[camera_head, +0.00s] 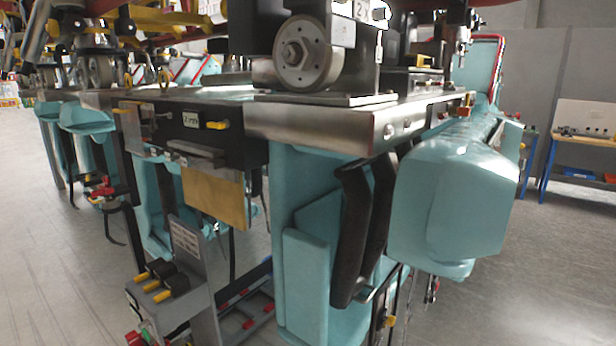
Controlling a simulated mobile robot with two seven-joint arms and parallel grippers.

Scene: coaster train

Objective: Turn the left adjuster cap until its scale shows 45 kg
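I cannot pick out the left adjuster cap or a kg scale with certainty. A dark block with a small pale label (190,120) and a yellow-tipped part (217,125) sits under the plate at centre left. The label's text is too small to read surely. Several black knobs with yellow ends (160,280) stand on a grey bracket at lower left. Neither of my grippers shows in the head view.
The coaster train's metal plate (320,125) carries a large wheel (306,53). Teal seat shells (455,200) and black handles (362,230) hang below, close in front. A blue-legged table (575,142) stands at right. Grey floor (80,270) is open at lower left.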

